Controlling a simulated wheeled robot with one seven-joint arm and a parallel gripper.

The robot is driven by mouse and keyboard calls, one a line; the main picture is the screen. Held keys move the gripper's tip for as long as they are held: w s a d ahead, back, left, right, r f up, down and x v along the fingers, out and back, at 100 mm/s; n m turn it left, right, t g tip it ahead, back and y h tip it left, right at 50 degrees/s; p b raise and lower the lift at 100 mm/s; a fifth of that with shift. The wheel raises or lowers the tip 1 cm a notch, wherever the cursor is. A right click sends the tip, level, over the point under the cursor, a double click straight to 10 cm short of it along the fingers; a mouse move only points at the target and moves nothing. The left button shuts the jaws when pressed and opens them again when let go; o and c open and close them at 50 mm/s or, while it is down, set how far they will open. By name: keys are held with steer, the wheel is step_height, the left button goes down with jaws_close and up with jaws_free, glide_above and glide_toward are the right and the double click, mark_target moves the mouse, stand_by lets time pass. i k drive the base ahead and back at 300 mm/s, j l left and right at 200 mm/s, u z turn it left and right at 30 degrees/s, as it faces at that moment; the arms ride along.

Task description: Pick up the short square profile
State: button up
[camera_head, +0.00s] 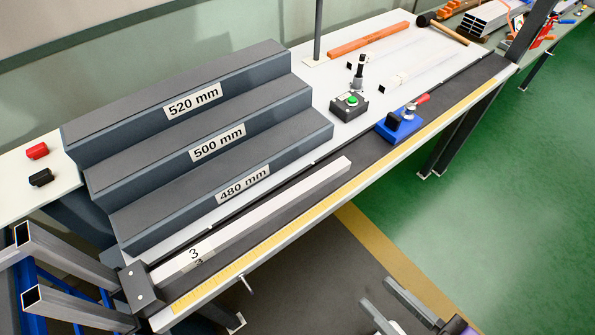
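Two grey hollow square profiles show at the lower left, with their open ends facing me: an upper one (70,257) and a lower one (85,312). Their far ends are partly hidden or cut off, so I cannot tell which is shorter. A long light bar (275,213) lies along the bench's front channel, by a label "3". My gripper (380,294) shows at the bottom edge, right of centre, over the floor. Its two grey fingers are apart with nothing seen between them. It is well right of the profiles and touches nothing.
A grey stepped block (195,140) marked 520, 500 and 480 mm stands on the bench. A dark end stop (141,287), a blue clamp (400,126) and a green-button box (350,105) are also there. Green floor (480,210) is clear at right.

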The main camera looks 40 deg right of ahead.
mark_target(175, 269)
steer(key=l+u, duration=0.3)
steer(key=u, duration=0.15)
steer(key=l+u, duration=0.3)
steer(key=u, duration=0.15)
steer(key=l+u, duration=0.1)
steer(key=l, duration=0.35)
steer(key=k+l, duration=0.1)
steer(key=l, duration=0.35)
steer(key=l+u, duration=0.15)
steer(key=l, duration=0.3)
steer(key=k+l+u, duration=0.1)
steer(key=l, duration=0.3)
steer(key=k+l+u, duration=0.1)
steer(key=l, duration=0.35)
steer(key=k+l, duration=0.1)
steer(key=l, duration=0.25)
steer(key=k+l, duration=0.1)
steer(key=l, duration=0.2)
